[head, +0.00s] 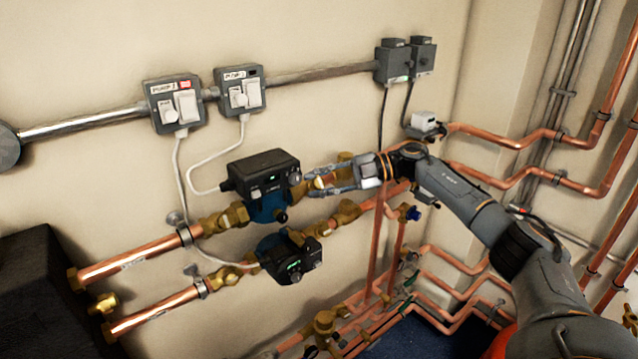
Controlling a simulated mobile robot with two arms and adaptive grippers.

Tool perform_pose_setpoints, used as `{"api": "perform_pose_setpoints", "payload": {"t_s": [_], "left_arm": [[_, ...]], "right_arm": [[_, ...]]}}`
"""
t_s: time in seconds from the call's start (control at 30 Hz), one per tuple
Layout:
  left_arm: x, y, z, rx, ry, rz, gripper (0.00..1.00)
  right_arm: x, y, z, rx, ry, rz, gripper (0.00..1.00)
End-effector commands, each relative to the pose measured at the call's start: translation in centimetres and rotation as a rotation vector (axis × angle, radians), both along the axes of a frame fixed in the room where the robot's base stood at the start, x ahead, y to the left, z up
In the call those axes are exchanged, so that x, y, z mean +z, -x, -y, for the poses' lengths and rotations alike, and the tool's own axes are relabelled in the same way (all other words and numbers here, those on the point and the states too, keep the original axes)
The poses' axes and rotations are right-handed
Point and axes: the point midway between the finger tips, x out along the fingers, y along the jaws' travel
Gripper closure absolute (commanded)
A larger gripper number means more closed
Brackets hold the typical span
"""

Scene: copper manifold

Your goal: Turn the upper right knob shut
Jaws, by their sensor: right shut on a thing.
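My right gripper (316,184) reaches in from the right, its fingers pointing left toward the upper pump. It is shut on a small yellowish knob (319,183) at the upper copper line, just right of the upper pump (267,197) with its black control box. The fingers hide most of the knob, so its turn position cannot be told. Brass fittings (345,158) show behind and above the gripper. My left gripper is not in view.
The lower pump (285,256) with a black box sits below on a parallel pipe. Two grey switch boxes (174,104) (240,92) hang on the wall above with white cables. Copper pipes (510,142) run at right. A dark block (40,290) stands at lower left.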

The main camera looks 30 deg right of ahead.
Motion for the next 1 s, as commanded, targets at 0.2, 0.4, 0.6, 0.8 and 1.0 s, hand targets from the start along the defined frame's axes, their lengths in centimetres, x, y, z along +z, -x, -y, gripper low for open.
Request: {"api": "perform_pose_setpoints", "payload": {"t_s": [0.2, 0.4, 0.6, 0.8, 1.0], "left_arm": [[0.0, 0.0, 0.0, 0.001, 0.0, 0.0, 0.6], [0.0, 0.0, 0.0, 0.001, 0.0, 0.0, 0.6], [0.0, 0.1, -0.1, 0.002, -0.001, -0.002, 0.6], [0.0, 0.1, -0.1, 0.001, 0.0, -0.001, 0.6], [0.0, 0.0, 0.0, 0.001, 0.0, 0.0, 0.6]], "right_arm": [[-0.1, 0.0, -0.1, 0.003, 0.0, -0.001, 0.61], [-0.1, 0.0, -0.1, 0.001, 0.0, 0.0, 0.5], [0.0, 0.1, 0.2, 0.0, 0.0, 0.0, 0.5], [0.6, 1.2, 2.6, -0.005, 0.0, 0.0, 0.5], [1.5, 3.1, 6.5, -0.004, 0.0, 0.0, 0.5]]}}
